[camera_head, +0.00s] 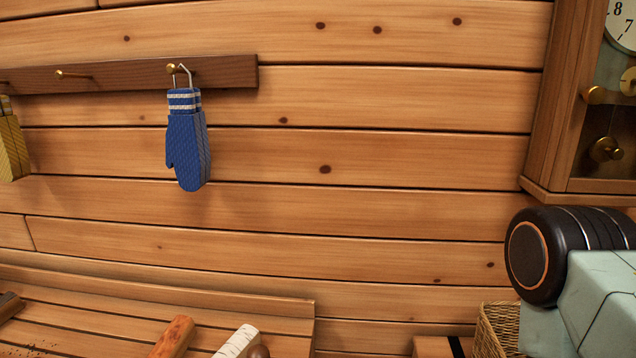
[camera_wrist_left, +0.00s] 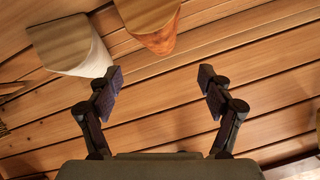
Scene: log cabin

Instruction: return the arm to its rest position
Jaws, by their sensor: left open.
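My left gripper (camera_wrist_left: 160,88) shows in the left wrist view with its two dark fingers spread apart and nothing between them. It is over a slatted wooden surface, near the ends of two pieces of wood. No left gripper shows in the head view. An arm link of mine, black and pale green, fills the lower right of the head view. My right gripper is not in either view.
Blue mittens (camera_head: 187,140) hang from a peg rail (camera_head: 130,73); a yellow one (camera_head: 12,145) hangs at far left. A slatted bench (camera_head: 90,325) holds wood pieces (camera_head: 174,338), (camera_head: 238,342). A wall clock (camera_head: 590,110) is at right, above a wicker basket (camera_head: 493,330).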

